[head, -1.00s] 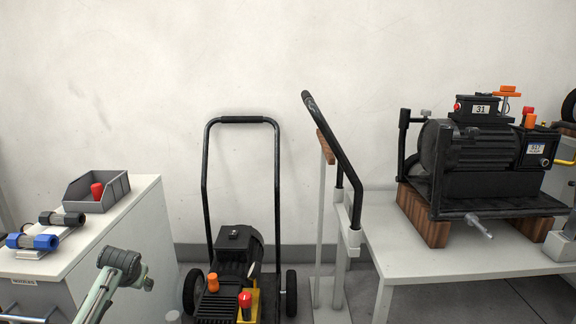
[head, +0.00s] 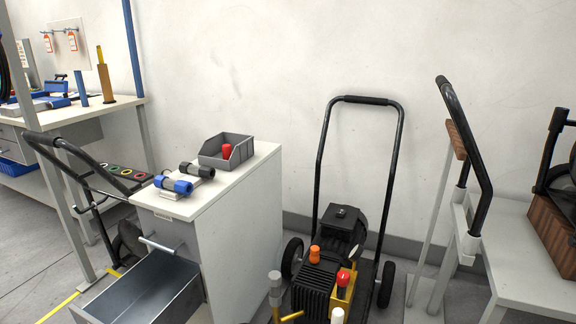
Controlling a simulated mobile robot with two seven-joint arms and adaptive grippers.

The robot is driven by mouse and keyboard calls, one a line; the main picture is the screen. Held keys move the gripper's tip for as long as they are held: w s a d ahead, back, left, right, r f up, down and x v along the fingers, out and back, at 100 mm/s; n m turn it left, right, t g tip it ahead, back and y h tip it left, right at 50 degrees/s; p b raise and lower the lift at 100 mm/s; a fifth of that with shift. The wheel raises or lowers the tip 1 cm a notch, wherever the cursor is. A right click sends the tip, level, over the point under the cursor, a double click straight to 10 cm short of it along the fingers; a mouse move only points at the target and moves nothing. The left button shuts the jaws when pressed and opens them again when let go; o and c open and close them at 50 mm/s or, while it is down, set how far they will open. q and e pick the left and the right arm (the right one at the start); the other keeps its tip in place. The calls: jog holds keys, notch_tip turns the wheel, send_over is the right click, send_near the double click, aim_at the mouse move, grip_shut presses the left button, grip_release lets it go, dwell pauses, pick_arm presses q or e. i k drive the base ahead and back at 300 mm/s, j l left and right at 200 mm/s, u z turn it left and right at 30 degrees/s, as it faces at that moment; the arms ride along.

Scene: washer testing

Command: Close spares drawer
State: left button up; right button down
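A white cabinet (head: 232,232) stands left of centre in the head view. A grey metal drawer (head: 150,289) is pulled out of its front, and its visible inside looks empty. The drawer's near end runs to the bottom edge of the picture. Above the open drawer, a light bar handle (head: 160,243) crosses the cabinet front. A small label (head: 165,216) sits under the top edge, too small to read. Neither of my grippers is in view, so their states are hidden.
A grey bin (head: 238,153) with a red part and cylindrical fittings (head: 173,187) sit on the cabinet top. A wheeled pressure washer (head: 343,235) stands to the right. A black-handled cart (head: 60,150) is close on the left. Grey floor (head: 40,240) shows left of the drawer.

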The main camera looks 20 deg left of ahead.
aim_at(163, 287)
jog(key=u, duration=2.05)
